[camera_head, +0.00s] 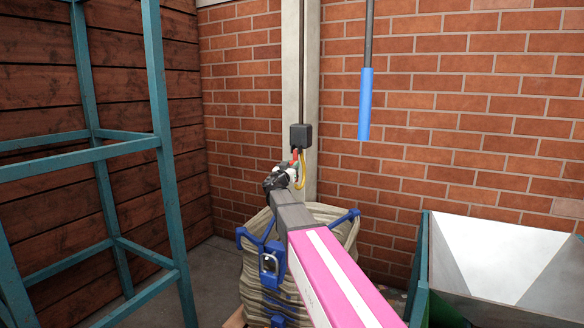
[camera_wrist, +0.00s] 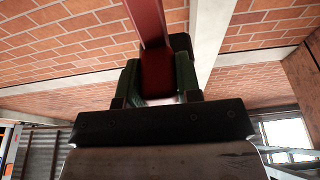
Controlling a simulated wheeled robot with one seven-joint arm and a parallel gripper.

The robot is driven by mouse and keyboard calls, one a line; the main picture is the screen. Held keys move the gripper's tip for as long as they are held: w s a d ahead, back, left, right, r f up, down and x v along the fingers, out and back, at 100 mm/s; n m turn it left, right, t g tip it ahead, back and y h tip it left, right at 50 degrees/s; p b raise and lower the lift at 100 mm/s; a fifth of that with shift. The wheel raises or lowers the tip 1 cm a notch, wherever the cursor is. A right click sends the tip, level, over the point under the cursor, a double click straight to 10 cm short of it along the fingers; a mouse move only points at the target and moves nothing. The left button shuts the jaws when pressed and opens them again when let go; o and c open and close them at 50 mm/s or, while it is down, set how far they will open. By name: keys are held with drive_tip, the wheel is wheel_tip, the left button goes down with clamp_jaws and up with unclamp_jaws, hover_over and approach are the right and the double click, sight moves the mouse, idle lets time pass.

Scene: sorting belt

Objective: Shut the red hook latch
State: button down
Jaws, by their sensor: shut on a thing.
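The red latch (camera_wrist: 155,65) is a flat red bar in the wrist view, running up from between my fingers to the top edge. In the head view only a small red piece (camera_head: 295,156) of it shows under a black block. My gripper (camera_wrist: 158,82) has its two dark green fingers on either side of the red bar, shut on it. In the head view my gripper (camera_head: 291,168) is small and partly hidden by my own wrist. A yellow curved piece (camera_head: 302,172) hangs just right of it. I cannot tell whether the latch is closed.
The black block (camera_head: 301,137) hangs on a dark rod before a pale post. A blue-sleeved rod (camera_head: 365,104) hangs to the right. Below are a beige sack (camera_head: 340,225) in a blue frame and a metal hopper (camera_head: 490,250). A teal frame (camera_head: 160,130) stands left.

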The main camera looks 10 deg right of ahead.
drive_tip(key=c, duration=0.8)
unclamp_jaws()
drive_tip(key=v, duration=1)
drive_tip(key=shift+s+a, duration=0.25)
drive_tip(key=shift+s, duration=0.05)
drive_tip(key=shift+f, duration=0.1)
